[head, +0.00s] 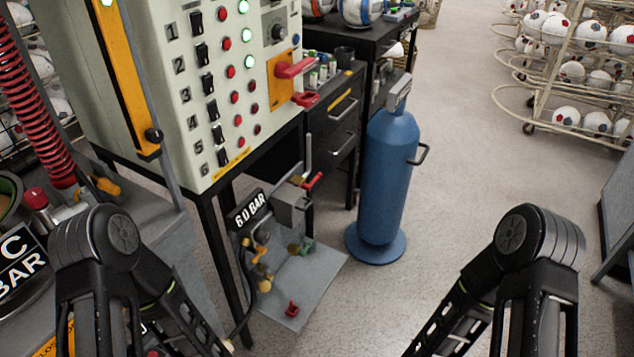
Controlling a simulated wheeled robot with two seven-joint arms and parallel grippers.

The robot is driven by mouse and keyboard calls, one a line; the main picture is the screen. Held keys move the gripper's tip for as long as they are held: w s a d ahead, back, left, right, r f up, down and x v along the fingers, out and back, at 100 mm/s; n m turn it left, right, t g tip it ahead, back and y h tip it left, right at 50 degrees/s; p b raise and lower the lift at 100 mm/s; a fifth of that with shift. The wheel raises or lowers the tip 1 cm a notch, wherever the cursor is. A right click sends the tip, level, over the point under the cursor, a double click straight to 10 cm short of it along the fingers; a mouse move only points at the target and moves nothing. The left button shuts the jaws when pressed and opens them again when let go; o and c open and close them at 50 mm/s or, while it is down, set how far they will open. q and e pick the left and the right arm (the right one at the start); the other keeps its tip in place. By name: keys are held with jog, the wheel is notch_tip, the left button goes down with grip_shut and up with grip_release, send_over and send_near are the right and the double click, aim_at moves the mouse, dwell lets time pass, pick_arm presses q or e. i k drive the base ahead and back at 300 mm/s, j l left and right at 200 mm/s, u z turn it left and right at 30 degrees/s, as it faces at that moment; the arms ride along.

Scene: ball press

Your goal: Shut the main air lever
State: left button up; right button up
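A small floor-level air unit stands below the control panel, with a "6.0 BAR" sign (249,210), a grey box (291,205), yellow fittings and a red handle (314,181) on a pipe. No label readable here tells which is the main air lever. My two arms show at the lower left and lower right, bent downward and well away from both red handles. Neither gripper is in view.
The control panel (205,150) on black legs has numbered switches and red and green lamps. A blue gas cylinder (388,180) stands on the floor right of the air unit. Black drawers (335,125) are behind. Ball racks (580,85) are at the back right. The floor right of the cylinder is clear.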

aim_at(308, 188)
jog(key=i+l+z, duration=0.1)
jog(key=i+l, duration=0.2)
jog(key=i+l+z, duration=0.1)
jog(key=i+l, duration=0.15)
jog(key=i, duration=0.2)
jog(key=i+l+z, duration=0.15)
jog(key=i, duration=0.25)
jog(key=i+l+z, duration=0.1)
jog(key=i+l, duration=0.15)
jog(key=i, duration=0.2)
